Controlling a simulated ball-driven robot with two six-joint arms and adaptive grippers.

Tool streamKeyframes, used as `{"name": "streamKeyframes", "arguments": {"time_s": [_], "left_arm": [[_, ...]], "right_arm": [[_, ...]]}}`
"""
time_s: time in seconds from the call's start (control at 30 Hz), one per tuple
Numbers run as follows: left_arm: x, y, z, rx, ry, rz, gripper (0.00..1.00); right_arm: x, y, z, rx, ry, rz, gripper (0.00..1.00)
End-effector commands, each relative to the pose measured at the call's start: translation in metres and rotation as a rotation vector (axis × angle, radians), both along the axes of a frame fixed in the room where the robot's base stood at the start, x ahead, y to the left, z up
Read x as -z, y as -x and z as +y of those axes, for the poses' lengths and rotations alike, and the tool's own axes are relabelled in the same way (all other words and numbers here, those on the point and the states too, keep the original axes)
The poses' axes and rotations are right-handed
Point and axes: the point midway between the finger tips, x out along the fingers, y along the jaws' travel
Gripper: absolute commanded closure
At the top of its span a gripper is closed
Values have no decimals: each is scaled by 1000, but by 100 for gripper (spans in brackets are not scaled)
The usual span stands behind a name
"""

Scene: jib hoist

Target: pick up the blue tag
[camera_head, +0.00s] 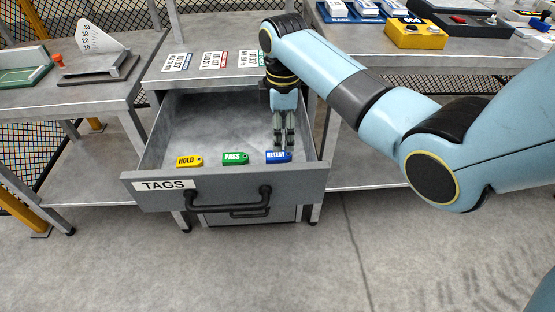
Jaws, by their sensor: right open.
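The blue tag (278,156), lettered RETEST, lies on the floor of the open drawer (228,185) near its right front. My right gripper (284,146) points down into the drawer directly over the blue tag, its fingertips at or just above the tag's far edge. It is open; whether the fingers touch the tag I cannot tell. A green PASS tag (235,158) lies left of the blue one, and a yellow HOLD tag (189,161) lies further left. My left gripper is not in view.
The drawer's front, labelled TAGS, and its side walls stand around the gripper. Printed cards (213,60) lie on the bench top above. A yellow box (416,33) stands on the right bench, and a gauge stand (95,62) on the left bench. The drawer's middle and back are bare.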

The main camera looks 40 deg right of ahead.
Motion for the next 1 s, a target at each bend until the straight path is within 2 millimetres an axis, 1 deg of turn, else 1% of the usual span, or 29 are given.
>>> {"name": "streamKeyframes", "arguments": {"time_s": [0.03,0.27,0.4,0.5,0.6,0.8,0.87,1.0], "left_arm": [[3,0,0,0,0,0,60],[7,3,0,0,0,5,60],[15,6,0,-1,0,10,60],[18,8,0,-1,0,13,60],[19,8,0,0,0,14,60],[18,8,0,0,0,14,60],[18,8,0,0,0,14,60],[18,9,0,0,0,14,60]], "right_arm": [[8,0,0,0,-1,1,40],[28,-3,3,0,-1,1,40],[51,-8,7,0,0,2,40],[64,-8,6,0,0,1,40],[70,-8,6,0,1,-1,40],[69,-8,6,0,1,-2,40],[69,-8,6,0,1,-1,47],[69,-8,6,0,1,-1,65]]}}
